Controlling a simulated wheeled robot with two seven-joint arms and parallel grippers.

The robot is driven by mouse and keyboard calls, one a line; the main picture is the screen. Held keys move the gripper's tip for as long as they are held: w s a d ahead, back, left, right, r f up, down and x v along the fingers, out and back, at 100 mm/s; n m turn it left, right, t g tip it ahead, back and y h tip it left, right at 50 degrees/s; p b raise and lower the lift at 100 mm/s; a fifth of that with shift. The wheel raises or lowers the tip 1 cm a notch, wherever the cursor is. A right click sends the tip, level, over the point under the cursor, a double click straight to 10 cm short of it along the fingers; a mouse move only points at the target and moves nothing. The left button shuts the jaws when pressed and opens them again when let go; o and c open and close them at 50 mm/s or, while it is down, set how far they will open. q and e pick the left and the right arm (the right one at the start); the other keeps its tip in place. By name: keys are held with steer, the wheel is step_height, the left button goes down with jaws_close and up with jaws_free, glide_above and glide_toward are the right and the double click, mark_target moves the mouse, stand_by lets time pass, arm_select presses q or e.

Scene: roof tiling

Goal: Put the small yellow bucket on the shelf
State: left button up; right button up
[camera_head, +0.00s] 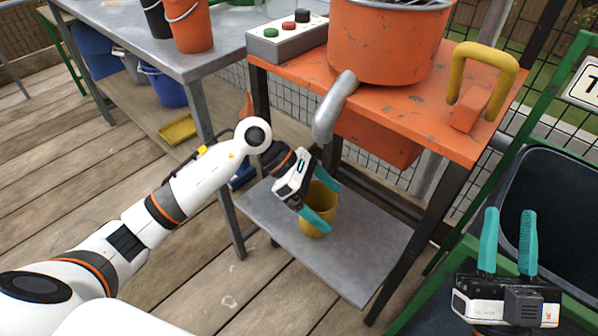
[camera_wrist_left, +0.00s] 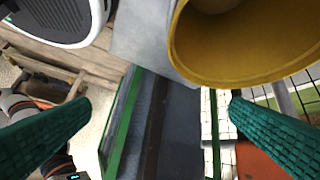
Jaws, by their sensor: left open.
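The small yellow bucket (camera_head: 318,197) appears upright on the grey lower shelf (camera_head: 365,250) of the orange-topped stand, in the head view. My left gripper (camera_head: 333,208) is open, its teal fingers spread at the bucket and partly hiding it. In the left wrist view the bucket (camera_wrist_left: 240,65) fills the upper right, beyond the spread fingers (camera_wrist_left: 160,120); whether they touch it cannot be told. My right gripper (camera_head: 507,245) is open and empty at the lower right, away from the bucket.
A bent grey pipe (camera_head: 333,108) comes down from the orange mixer drum (camera_head: 385,45) above the bucket. The stand's dark legs (camera_head: 425,235) border the shelf. A grey workbench (camera_head: 190,62) with buckets stands at the left. A dark green-framed chair (camera_head: 555,205) is at the right.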

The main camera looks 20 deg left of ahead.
arm_select(q)
steer(key=s+d+r+n+g+h, duration=0.1)
steer(key=s+d+r+n+h, duration=0.2)
steer(key=s+d+r+h, duration=0.5)
steer(key=s+r+n+t+h, duration=0.3)
steer(key=r+n+t+h, duration=0.2)
steer(key=r+n+h, duration=0.35)
steer(key=a+m+t+y, duration=0.4)
steer(key=m+t+y, duration=0.6)
steer(key=m, duration=0.7)
steer(key=w+a+r+m+t+y, duration=0.1)
steer(key=a+m+t+y, duration=0.4)
steer(key=m, duration=1.2)
steer(key=t+y, duration=0.4)
steer(key=t, duration=0.1)
steer(key=shift+a+m+t+y, duration=0.2)
steer(key=shift+m+t+y, duration=0.1)
steer(key=shift+m+y, duration=0.05)
steer(key=shift+w, duration=0.1)
